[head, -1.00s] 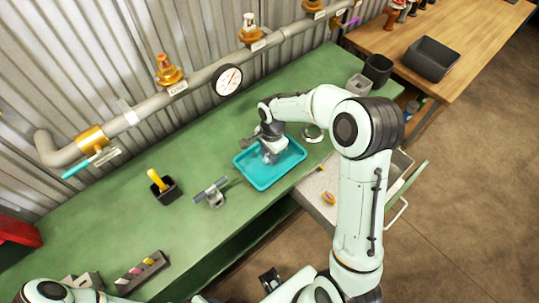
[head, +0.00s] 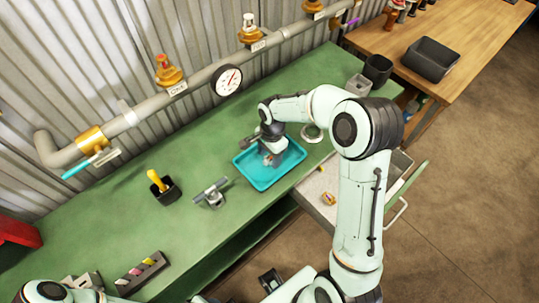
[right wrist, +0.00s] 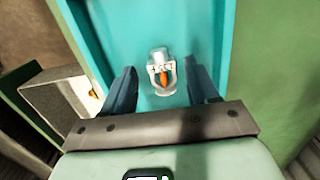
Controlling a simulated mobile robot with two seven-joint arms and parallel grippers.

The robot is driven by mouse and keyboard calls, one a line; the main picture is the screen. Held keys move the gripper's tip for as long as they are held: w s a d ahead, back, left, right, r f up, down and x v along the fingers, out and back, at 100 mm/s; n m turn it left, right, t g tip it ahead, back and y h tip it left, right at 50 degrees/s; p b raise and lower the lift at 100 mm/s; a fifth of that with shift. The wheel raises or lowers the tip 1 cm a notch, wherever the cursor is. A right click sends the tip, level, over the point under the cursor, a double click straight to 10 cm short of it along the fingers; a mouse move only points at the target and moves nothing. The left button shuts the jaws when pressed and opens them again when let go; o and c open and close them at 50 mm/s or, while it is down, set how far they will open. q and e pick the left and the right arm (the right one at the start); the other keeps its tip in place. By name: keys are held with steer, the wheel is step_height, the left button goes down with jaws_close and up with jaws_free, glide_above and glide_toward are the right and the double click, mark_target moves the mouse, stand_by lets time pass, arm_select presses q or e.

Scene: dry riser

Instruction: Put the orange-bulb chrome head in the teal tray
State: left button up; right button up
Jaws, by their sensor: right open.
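The orange-bulb chrome head (right wrist: 162,73) lies on the floor of the teal tray (right wrist: 208,24), its orange bulb showing in the frame. The teal tray (head: 262,184) is on the green bench in the head view. My right gripper (right wrist: 160,82) is open over the tray, with one finger on each side of the chrome head and visible gaps between. In the head view my right gripper (head: 270,158) partly hides the head and the tray's middle. Only part of my left arm shows at the bottom left; its gripper is out of view.
A small vise (head: 212,196) and a black box with a yellow handle (head: 164,190) stand left of the tray. A round ring-like part (head: 313,134) is at its right. An open drawer (head: 318,200) holds a small orange-yellow piece. A pipe with a gauge (head: 227,80) runs behind.

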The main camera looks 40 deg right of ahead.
mark_target(271, 158)
step_height(271, 158, up, 11)
steer(key=shift+d+r+p, duration=0.2)
steer(key=shift+d+p, duration=0.15)
steer(key=shift+p, duration=0.1)
stand_by(0.4)
